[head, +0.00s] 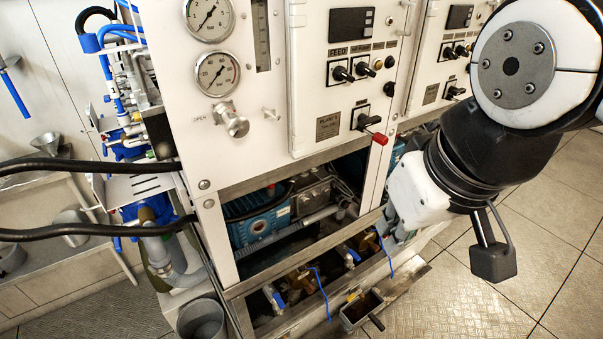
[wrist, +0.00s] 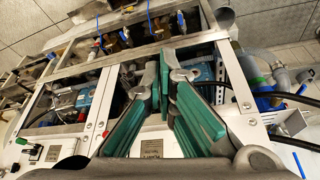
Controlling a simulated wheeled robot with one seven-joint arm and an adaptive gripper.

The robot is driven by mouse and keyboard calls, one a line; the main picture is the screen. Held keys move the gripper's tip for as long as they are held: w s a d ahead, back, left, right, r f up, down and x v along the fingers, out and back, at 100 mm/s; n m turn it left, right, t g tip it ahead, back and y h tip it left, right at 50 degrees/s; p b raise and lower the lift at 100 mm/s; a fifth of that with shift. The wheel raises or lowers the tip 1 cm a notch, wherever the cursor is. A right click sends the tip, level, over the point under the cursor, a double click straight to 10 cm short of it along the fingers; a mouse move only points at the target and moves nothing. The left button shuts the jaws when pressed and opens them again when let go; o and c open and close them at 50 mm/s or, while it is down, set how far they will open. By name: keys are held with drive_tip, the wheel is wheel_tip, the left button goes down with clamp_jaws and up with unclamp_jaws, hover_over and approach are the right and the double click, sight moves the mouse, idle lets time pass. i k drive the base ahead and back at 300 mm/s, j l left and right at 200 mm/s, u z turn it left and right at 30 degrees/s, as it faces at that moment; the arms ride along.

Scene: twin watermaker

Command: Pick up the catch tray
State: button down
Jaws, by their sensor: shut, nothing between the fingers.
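The catch tray (head: 362,308) appears to be the small dark open box with a short handle, low at the front of the machine in the head view, by the bottom edge of the picture. A brownish patch shows inside it. I cannot surely pick it out in the wrist view. My gripper (wrist: 164,66) shows green-padded fingers in the wrist view, shut and empty, over the front of the machine frame. In the head view, my arm reaches down at the right, and its fingers are mostly hidden behind the wrist housing. It is apart from the tray, up and to its right.
The white control panel (head: 335,75) with gauges and knobs stands behind. A red-tipped lever (head: 379,138) sticks out from it. Blue-handled valves (head: 275,299) and thin blue cords line the lower frame. A grey bucket (head: 203,322) stands at lower left. Tiled floor at right is clear.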

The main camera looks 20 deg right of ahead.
sight(356, 313)
drive_tip(key=i+j+z, duration=0.15)
drive_tip(key=j, duration=0.3)
drive_tip(key=j+z, duration=0.15)
drive_tip(key=j, duration=0.3)
drive_tip(key=z, duration=1.45)
drive_tip(key=i+j, duration=0.05)
